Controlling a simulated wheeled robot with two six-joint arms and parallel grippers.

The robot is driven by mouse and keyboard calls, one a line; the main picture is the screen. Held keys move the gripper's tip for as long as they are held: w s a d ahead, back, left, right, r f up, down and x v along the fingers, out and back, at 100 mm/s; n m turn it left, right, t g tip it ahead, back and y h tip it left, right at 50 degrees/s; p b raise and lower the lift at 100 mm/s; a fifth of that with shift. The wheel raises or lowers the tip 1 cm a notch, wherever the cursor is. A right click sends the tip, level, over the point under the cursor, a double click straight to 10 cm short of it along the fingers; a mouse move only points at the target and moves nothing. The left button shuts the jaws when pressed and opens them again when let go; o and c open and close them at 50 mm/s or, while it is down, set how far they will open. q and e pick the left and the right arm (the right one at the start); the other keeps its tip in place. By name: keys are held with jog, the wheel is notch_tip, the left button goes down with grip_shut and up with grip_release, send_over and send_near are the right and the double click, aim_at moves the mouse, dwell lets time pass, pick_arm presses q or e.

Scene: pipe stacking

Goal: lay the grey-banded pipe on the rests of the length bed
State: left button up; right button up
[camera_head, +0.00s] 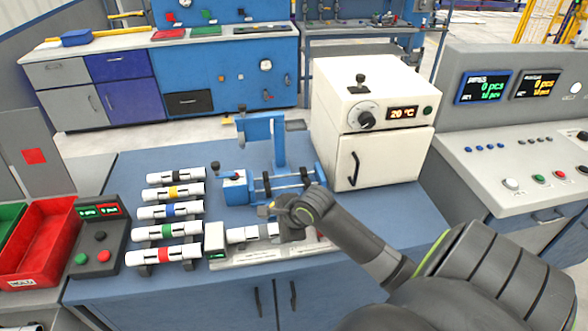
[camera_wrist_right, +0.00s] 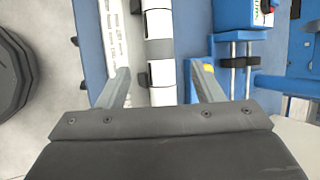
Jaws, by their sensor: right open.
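The grey-banded pipe (camera_head: 248,233), white with a grey band, lies along the length bed (camera_head: 262,256) at the front of the table. It looks level on the bed's rests, though its right part is hidden behind my right gripper (camera_head: 288,222). In the right wrist view the pipe (camera_wrist_right: 159,22) runs between the two fingers of the right gripper (camera_wrist_right: 160,80). The fingers stand apart with a gap on each side of the pipe. My left gripper is in neither view.
Several white pipes with coloured bands lie on a rack (camera_head: 187,262) to the left. A blue fixture (camera_head: 236,190) with rods stands just behind the bed. A white oven (camera_head: 392,150) stands behind right. A red bin (camera_head: 38,240) and a button box (camera_head: 98,235) are at left.

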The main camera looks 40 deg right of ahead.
jog(key=p+v, duration=0.1)
jog(key=v, duration=1)
dwell(0.3)
